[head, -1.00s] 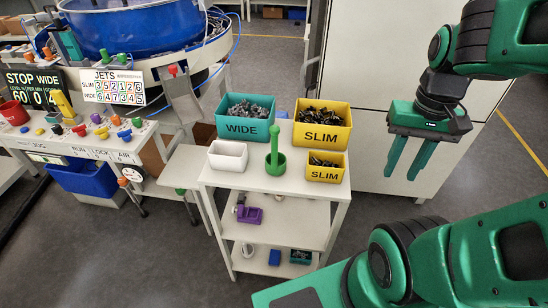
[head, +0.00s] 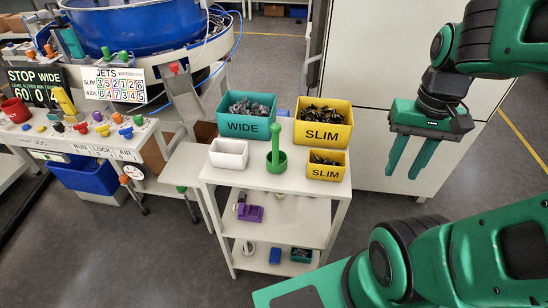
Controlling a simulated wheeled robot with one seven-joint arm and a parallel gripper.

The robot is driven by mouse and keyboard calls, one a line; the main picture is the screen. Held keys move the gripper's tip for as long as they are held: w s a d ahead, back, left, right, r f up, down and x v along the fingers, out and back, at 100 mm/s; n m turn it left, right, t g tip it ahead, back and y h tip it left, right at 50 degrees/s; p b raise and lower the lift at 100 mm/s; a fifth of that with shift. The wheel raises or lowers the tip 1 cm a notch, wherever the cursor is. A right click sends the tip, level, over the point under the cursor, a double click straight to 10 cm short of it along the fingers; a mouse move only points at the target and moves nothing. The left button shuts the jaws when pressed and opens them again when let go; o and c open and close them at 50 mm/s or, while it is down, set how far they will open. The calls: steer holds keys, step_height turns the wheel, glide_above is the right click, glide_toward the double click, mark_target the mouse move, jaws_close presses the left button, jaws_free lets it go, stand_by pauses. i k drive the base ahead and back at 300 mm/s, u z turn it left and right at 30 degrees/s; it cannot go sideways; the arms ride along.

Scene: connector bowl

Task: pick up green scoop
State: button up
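The green scoop (head: 276,157) stands on the top shelf of a white cart (head: 262,182). Its handle points up and its round cup rests near the front edge. It stands between a small white bin (head: 228,154) and a small yellow SLIM bin (head: 326,165). My gripper (head: 404,172) hangs in the air to the right of the cart, fingers pointing down. Its two green fingers are apart with nothing between them. It is clear of the scoop.
Behind the scoop stand a teal WIDE bin (head: 247,115) and a larger yellow SLIM bin (head: 322,122), both holding metal parts. A blue bowl machine (head: 150,28) and a control panel (head: 100,130) are at left. A white cabinet (head: 375,90) stands behind my gripper.

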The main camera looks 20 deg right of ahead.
mark_target(276, 160)
steer(key=k, duration=0.5)
steer(key=z, duration=2.05)
steer(key=i, duration=0.75)
steer(key=u, duration=2.05)
steer(key=i, duration=0.5)
steer(key=z, duration=0.15)
